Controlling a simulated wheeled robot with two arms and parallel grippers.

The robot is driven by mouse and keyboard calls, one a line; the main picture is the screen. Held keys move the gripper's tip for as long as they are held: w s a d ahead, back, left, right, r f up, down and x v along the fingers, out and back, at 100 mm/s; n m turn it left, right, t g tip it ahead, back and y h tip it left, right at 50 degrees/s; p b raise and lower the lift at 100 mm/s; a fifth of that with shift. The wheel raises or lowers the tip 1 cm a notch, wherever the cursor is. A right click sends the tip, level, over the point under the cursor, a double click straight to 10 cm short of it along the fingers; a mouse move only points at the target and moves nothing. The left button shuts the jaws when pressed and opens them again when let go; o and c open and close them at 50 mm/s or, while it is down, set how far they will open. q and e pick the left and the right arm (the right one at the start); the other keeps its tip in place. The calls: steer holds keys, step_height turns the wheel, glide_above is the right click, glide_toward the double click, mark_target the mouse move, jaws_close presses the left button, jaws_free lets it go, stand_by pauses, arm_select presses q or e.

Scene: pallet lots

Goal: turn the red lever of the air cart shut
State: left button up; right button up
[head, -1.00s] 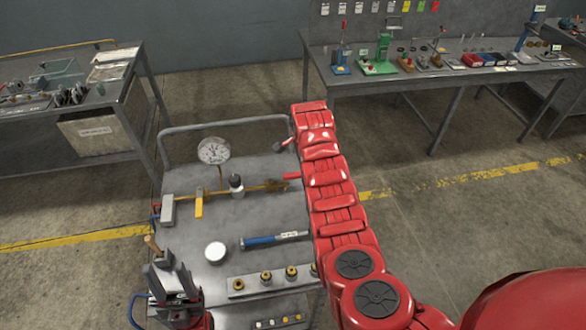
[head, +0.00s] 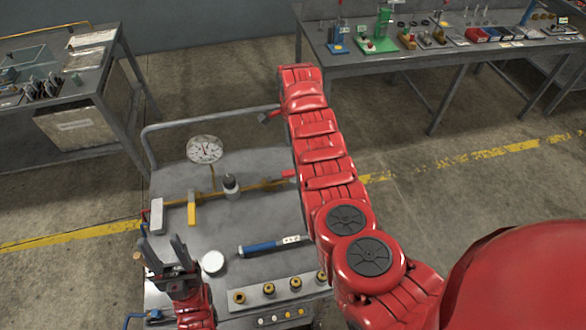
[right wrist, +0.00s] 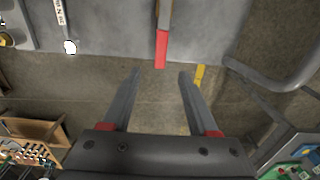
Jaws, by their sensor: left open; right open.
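The air cart (head: 265,215) is a grey cart with a brass pipe (head: 259,186) across its top. The red lever (head: 289,174) shows at the pipe's right end, partly hidden by my right arm. In the right wrist view, the red lever (right wrist: 161,48) points toward the gap between my right fingers, just beyond their tips. My right gripper (right wrist: 160,75) is open and empty; the arm hides it in the head view. My left gripper (head: 164,246) is open and empty over the cart's near left part. A yellow lever (head: 192,208) lies crosswise on the pipe.
A gauge (head: 205,149) stands on the pipe. A white round cap (head: 213,262), a blue-handled tool (head: 265,246) and a strip with brass fittings (head: 268,294) lie nearer. The cart's rail (head: 220,117) bounds its far side. Benches stand behind left (head: 95,95) and right (head: 450,55).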

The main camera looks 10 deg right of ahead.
mark_target(293, 171)
step_height(293, 171, down, 12)
steer(key=b, duration=0.7)
steer(key=shift+w+f, duration=0.1)
steer(key=shift+w, duration=0.05)
jaws_close()
stand_by(0.8)
